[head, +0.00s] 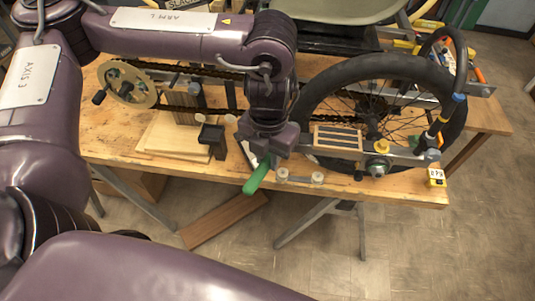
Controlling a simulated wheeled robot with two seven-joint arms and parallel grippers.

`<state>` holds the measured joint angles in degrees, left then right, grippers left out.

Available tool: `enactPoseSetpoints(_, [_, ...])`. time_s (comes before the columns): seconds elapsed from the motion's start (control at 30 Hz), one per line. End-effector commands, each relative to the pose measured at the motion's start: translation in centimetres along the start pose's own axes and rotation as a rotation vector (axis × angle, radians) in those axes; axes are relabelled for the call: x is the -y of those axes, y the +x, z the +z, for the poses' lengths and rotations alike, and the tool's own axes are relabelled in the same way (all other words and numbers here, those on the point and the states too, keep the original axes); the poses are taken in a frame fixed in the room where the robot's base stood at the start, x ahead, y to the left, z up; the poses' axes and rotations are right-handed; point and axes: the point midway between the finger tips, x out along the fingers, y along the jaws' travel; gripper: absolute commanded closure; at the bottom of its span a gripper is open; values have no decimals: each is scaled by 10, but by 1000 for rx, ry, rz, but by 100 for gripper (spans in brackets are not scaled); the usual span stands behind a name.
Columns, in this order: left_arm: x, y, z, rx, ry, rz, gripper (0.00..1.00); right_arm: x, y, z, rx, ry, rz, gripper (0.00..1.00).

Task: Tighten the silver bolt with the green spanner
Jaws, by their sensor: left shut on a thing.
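My left gripper (267,158) hangs over the front edge of the workbench, shut on the green spanner (256,178). The spanner's green handle points down and towards me; its far end is hidden by the gripper. My right gripper is out of view.
The trike's wheel (381,66) stands over the right of the wooden workbench (125,138). A chainring (133,84) is at the left. A plank (224,219) lies on the floor.

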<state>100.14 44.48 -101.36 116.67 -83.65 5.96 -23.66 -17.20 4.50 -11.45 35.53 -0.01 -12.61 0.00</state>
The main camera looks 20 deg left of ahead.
Motion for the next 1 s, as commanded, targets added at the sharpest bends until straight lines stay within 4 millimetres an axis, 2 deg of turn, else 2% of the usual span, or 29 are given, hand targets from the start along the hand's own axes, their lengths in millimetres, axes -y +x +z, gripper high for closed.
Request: enactPoseSetpoints(1.0, [0,18,1,1,0,-1,100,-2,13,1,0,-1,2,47])
